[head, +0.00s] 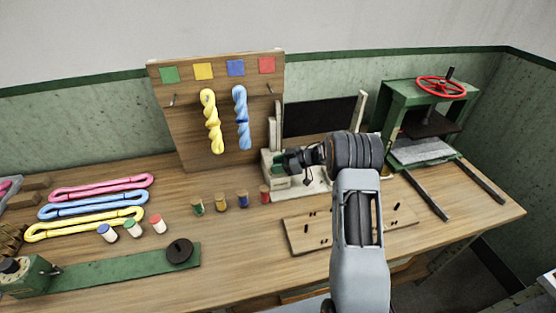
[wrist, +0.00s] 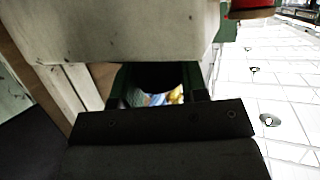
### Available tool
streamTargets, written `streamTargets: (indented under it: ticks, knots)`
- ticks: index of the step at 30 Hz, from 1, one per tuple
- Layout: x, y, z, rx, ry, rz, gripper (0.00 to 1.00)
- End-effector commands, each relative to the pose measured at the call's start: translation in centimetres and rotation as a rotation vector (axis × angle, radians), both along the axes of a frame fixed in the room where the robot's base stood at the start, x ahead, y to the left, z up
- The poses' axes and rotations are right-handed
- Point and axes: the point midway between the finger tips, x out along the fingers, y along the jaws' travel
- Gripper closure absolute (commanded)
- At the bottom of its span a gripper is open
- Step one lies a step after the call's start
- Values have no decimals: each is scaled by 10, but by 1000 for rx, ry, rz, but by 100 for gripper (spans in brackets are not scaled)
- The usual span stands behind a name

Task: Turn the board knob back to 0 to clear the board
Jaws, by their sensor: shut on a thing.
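The board (head: 318,117) is a black panel standing between upright posts at the back of the bench. A pale block-like base (head: 312,188) stands in front of it. My gripper (head: 284,162) is at the left end of this base, pointing left, and hides part of it. In the wrist view my gripper (wrist: 155,95) is shut on a dark round thing, the board knob (wrist: 152,74), beside a large pale block (wrist: 130,30). The knob's marks and pointer are hidden, so its setting cannot be read.
A wooden panel (head: 180,130) with yellow and blue twisted skeins stands just left of my gripper. Small coloured pots (head: 243,199) stand in front. A drilled wooden board (head: 300,236) lies below my arm. A green press (head: 425,110) with a red wheel stands right.

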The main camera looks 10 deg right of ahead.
Motion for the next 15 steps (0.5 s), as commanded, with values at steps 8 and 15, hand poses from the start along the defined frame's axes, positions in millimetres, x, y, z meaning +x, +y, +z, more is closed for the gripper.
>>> streamTargets:
  ticks: [8, 15]
  knots:
    - [0, 0, 0, 0, -3, 6, 84]
    - [0, 0, 0, 0, -3, 4, 39]
